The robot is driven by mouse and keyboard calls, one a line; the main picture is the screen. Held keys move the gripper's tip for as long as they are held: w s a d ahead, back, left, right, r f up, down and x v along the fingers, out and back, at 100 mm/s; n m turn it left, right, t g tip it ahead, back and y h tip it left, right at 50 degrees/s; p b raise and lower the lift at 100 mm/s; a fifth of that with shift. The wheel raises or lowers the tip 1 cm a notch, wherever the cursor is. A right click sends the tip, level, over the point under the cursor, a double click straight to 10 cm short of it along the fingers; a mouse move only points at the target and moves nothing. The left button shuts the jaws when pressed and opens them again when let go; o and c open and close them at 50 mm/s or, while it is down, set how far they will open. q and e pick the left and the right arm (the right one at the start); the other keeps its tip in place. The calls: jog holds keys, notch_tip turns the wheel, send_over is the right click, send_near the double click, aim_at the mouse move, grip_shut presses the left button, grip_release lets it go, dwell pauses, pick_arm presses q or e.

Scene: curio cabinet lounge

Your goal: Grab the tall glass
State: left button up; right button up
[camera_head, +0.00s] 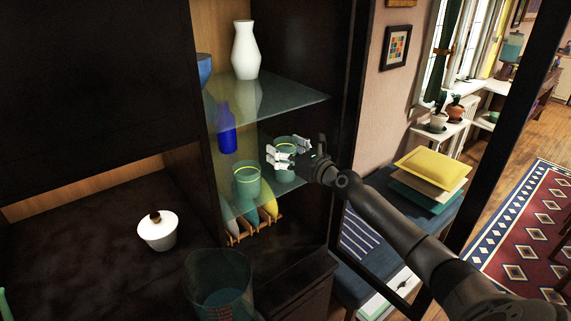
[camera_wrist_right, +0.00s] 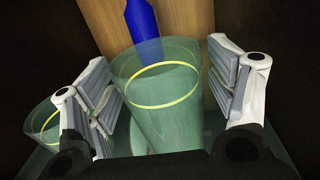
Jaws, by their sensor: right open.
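A tall clear greenish glass with a yellow band (camera_wrist_right: 165,115) stands upright between the two fingers of my right gripper (camera_wrist_right: 158,75) in the right wrist view. Dark gaps show between the glass and the fingers. In the head view this glass (camera_head: 284,174) is on the lower glass shelf, partly hidden behind my open right gripper (camera_head: 284,152). A similar banded glass (camera_head: 246,183) stands to its left on the same shelf, and it also shows at the left edge of the wrist view (camera_wrist_right: 42,126). My left gripper is out of view.
A blue bottle (camera_head: 226,129) stands behind the glasses. A white vase (camera_head: 245,50) is on the upper glass shelf (camera_head: 290,97). Plates in a wooden rack (camera_head: 250,224) sit below. A lidded white pot (camera_head: 158,232) and a large clear container (camera_head: 219,270) are at lower left.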

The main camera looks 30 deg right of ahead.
jog(key=c, duration=1.2)
jog(key=shift+c, duration=0.2)
jog(key=shift+r, duration=0.1)
